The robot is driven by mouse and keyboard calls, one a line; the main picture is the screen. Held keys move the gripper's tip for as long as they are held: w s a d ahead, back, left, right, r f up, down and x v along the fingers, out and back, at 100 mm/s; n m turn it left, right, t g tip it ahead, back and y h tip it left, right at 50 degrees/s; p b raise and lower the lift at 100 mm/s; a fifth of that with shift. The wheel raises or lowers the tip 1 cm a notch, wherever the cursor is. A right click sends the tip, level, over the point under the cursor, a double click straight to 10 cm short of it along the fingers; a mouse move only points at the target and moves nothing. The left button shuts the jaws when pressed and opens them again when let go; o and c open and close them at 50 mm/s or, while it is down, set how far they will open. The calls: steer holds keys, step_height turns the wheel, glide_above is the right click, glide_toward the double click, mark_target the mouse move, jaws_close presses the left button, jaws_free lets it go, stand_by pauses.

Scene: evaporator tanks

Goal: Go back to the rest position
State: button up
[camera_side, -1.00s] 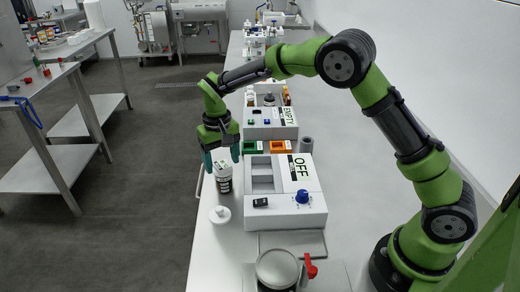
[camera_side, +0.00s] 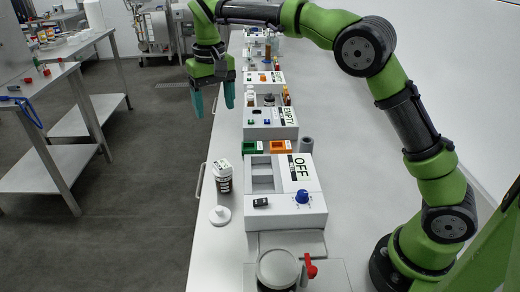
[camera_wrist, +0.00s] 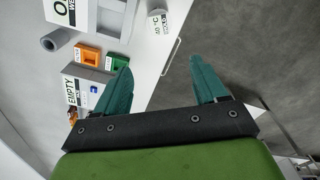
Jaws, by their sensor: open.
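My gripper (camera_side: 212,100) hangs high at the bench's left edge in the side view, its teal fingers pointing down, spread apart with nothing between them. In the wrist view, my gripper (camera_wrist: 165,75) also shows two separated fingers. A dark jar with a white label (camera_side: 222,175) stands upright on the bench, below and clear of my gripper. A white round lid (camera_side: 219,215) lies on the bench in front of the jar. The labelled jar also shows at the top of the wrist view (camera_wrist: 157,22).
A white station marked OFF (camera_side: 312,218) with a blue knob stands right of the jar. Behind it are a green holder (camera_side: 252,147), an orange holder (camera_side: 280,147), a grey cylinder (camera_side: 307,145) and a station marked EMPTY (camera_side: 262,132). A side table stands left; the aisle is clear.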

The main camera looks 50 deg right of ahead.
steer(key=s+d+t+y, duration=0.1)
steer(key=s+d+t, duration=0.1)
steer(key=s, duration=1.1)
steer(key=s+d+m+t+y, duration=0.1)
steer(key=s+d+t, duration=0.2)
steer(key=s, duration=1.1)
steer(key=shift+t, duration=0.9)
stand_by(4.4)
